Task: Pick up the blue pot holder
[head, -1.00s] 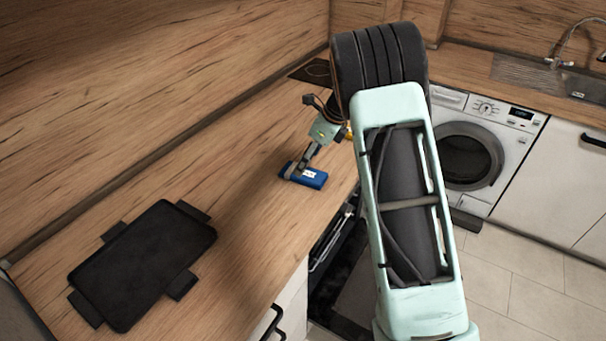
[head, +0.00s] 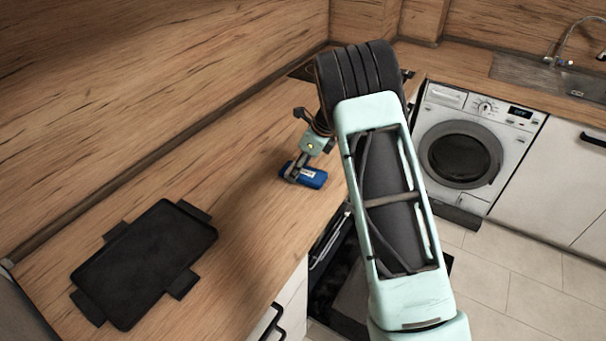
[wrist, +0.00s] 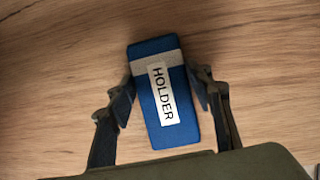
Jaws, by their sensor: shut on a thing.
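The blue pot holder (head: 312,180) lies on the wooden counter in the head view, beside my arm. In the wrist view the pot holder (wrist: 180,122) is a blue block with a grey band and a white label reading "HOLDER". My gripper (wrist: 163,88) has one finger on each side of it, closed on its long sides. In the head view my gripper (head: 293,174) is low at the counter, over the left part of the holder. Whether the holder is clear of the counter cannot be told.
A black griddle tray (head: 146,262) with side tabs lies on the counter at the left. A dark hob (head: 304,73) is at the back, partly hidden by my arm. A washing machine (head: 463,153) and a sink (head: 571,80) are at the right. The counter around the holder is clear.

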